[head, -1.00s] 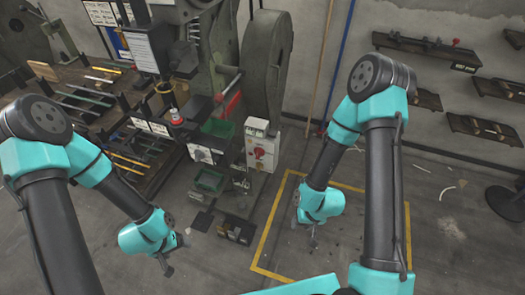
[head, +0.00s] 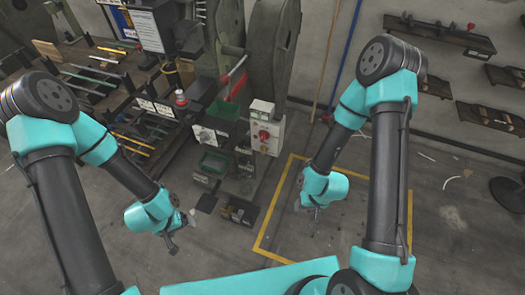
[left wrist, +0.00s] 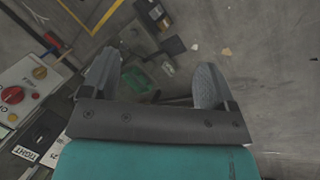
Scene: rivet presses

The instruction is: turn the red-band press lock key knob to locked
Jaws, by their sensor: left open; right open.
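A grey-white control box (head: 265,133) with a red rotary knob (head: 264,135) stands on the press at the middle of the head view. In the left wrist view the box's panel (left wrist: 30,78) shows at the left edge, with a red knob (left wrist: 12,95) and a yellow one (left wrist: 39,72). I cannot make out a red band or which knob is the lock key knob. My left gripper (head: 173,243) is open and empty, in front and left of the box; its fingers (left wrist: 155,75) stand apart in its wrist view. My right gripper (head: 316,211) is open and empty, right of the box.
A rack of rods (head: 130,110) is at the left. Yellow floor tape (head: 272,215) marks mostly clear floor. Shelves (head: 440,37) hang on the right wall.

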